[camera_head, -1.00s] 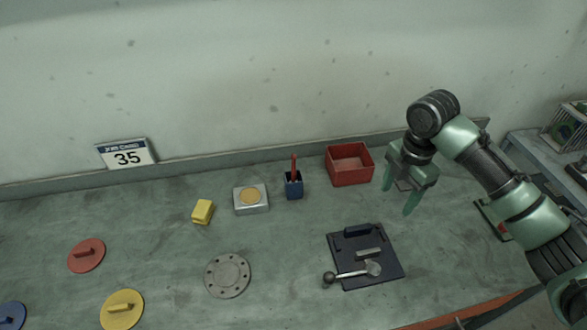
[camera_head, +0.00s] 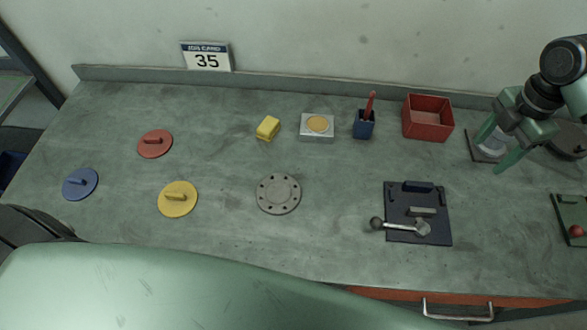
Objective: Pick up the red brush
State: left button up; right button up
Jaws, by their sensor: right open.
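The red brush (camera_head: 370,104) stands upright, slightly tilted, in a small dark blue cup (camera_head: 364,125) near the back of the workbench. Only its red upper part shows; the lower part is hidden inside the cup. My right gripper (camera_head: 496,153) is open and empty at the right, with its fingers pointing down, to the right of the red box and well apart from the brush. It is in front of a small plate with a pale round piece. My left gripper is not in view.
A red open box (camera_head: 428,132) stands between the cup and my right gripper. Left of the cup are a silver block with a gold disc (camera_head: 318,124) and a yellow block (camera_head: 268,128). A dark lever plate (camera_head: 400,200) lies in front. Bare bench (camera_head: 330,225) lies around the grey flange (camera_head: 278,194).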

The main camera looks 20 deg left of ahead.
aim_at(372, 94)
jog(key=l+u, duration=0.2)
jog(key=u, duration=0.2)
jog(key=l+u, duration=0.25)
jog(key=u, duration=0.2)
jog(key=l+u, duration=0.2)
jog(key=u, duration=0.2)
